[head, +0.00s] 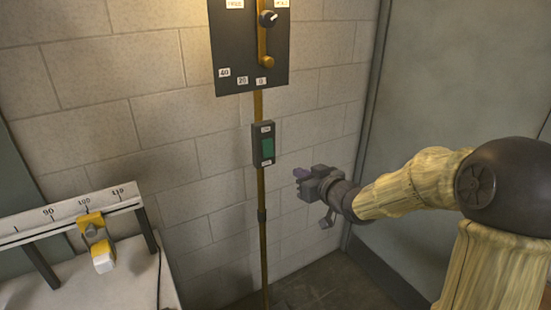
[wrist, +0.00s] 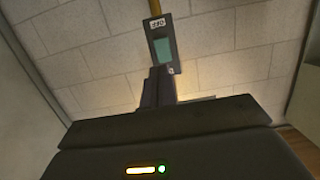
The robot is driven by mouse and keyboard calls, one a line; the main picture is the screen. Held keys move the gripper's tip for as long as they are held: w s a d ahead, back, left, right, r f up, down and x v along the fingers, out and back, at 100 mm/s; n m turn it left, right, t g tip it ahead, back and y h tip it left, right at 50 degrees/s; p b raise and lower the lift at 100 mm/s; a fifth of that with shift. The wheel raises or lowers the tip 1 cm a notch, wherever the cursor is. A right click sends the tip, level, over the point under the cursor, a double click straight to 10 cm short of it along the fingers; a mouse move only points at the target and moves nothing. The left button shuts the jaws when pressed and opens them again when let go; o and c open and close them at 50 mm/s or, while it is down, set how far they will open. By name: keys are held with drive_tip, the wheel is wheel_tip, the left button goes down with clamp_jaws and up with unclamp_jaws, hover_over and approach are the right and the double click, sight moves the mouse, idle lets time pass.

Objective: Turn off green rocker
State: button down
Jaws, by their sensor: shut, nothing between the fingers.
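The green rocker (head: 267,148) sits in a dark switch box (head: 256,157) on the block wall, with small white labels above and below it. In the wrist view the green rocker (wrist: 162,48) shows at the upper middle, with a white label above it. My gripper (head: 300,174) is right of and a little below the switch box in the head view, apart from it. In the wrist view my gripper's fingers (wrist: 157,80) are together and empty, and they overlap the lower edge of the box in the picture. Which way the rocker is tilted is hard to tell.
A dark panel (head: 232,50) with a knob (head: 268,18) and number labels is above the box. A brass conduit (head: 262,240) runs down below it. A bench with a scale (head: 70,212) and a yellow slider (head: 92,228) stands at the left.

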sight(270, 156)
drive_tip(key=shift+w, duration=0.1)
drive_tip(key=p+x, duration=0.5)
drive_tip(key=x, duration=0.7)
drive_tip(key=shift+w+a, duration=0.2)
drive_tip(key=shift+w, duration=0.05)
drive_tip(key=shift+w+a+f+p, duration=0.3)
drive_tip(key=shift+w+f, duration=0.05)
drive_tip(key=shift+w, duration=0.15)
